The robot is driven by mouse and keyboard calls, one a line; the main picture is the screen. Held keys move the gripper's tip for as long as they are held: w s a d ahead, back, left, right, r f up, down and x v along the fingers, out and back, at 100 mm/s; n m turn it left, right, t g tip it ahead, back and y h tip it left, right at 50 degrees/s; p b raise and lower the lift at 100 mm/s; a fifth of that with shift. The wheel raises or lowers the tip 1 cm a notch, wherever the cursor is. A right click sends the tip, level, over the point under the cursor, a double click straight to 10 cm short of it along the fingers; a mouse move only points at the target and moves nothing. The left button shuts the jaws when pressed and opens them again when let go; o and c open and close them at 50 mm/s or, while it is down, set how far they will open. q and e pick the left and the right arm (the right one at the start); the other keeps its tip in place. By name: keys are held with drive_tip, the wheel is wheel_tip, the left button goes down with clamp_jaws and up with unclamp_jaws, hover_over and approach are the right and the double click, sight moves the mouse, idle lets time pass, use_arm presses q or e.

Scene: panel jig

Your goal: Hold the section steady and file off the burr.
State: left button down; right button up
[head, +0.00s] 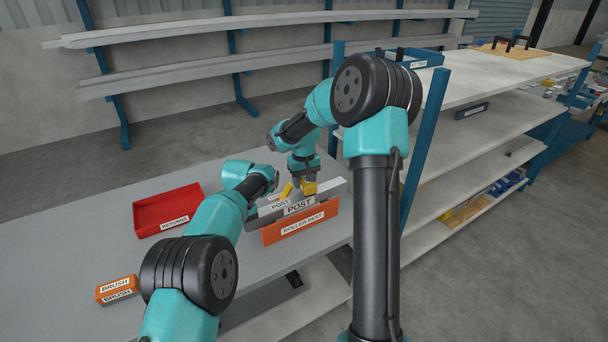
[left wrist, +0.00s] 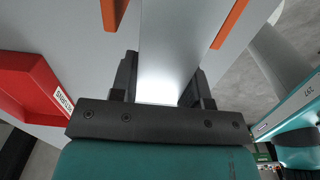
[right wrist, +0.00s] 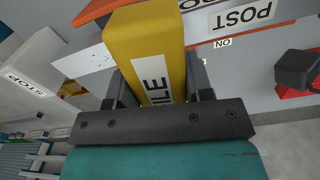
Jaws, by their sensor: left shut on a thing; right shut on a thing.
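The grey section (head: 330,189), a long metal piece, lies along the grey part labelled POST and the orange roller rest (head: 300,226). My left gripper (head: 264,207) is shut on the section, whose bright face (left wrist: 175,40) runs between the fingers (left wrist: 162,90) in the left wrist view. My right gripper (head: 304,180) is shut on the yellow file (head: 309,188). The file's yellow handle (right wrist: 146,45), with a partly covered label, stands between the fingers (right wrist: 160,88) in the right wrist view, over the POST area. I cannot make out the burr or whether the file touches the section.
A red tray (head: 148,223) stands on the bench at the left. An orange brush box (head: 117,288) sits near the front left. A white block labelled STOP (right wrist: 28,60) shows in the right wrist view. Shelving (head: 480,150) stands at the right. The bench's left part is mostly clear.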

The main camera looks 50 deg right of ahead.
sight(330, 184)
drive_tip(key=shift+f, duration=0.9)
drive_tip(key=shift+f, duration=0.95)
idle(0.4)
drive_tip(key=shift+d, duration=0.15)
drive_tip(key=shift+s+d+r, duration=0.1)
drive_tip(key=shift+s+d, duration=0.2)
drive_tip(key=shift+d, duration=0.5)
drive_tip(key=shift+s+d+r, duration=0.1)
drive_tip(key=shift+s+d, duration=0.2)
drive_tip(key=shift+d, duration=0.45)
drive_tip(key=shift+s+d+f, duration=0.1)
drive_tip(key=shift+s+d, duration=0.2)
drive_tip(key=shift+d, duration=0.55)
drive_tip(key=shift+s+d+f, duration=0.1)
drive_tip(key=shift+s+d, duration=0.2)
drive_tip(key=shift+d, duration=0.55)
drive_tip(key=shift+d, duration=0.1)
drive_tip(key=shift+s+d+r, duration=0.1)
drive_tip(key=shift+s+d, duration=0.2)
drive_tip(key=shift+d, duration=0.5)
drive_tip(key=shift+s+d+r, duration=0.1)
drive_tip(key=shift+s+d, duration=0.2)
drive_tip(key=shift+d, duration=0.45)
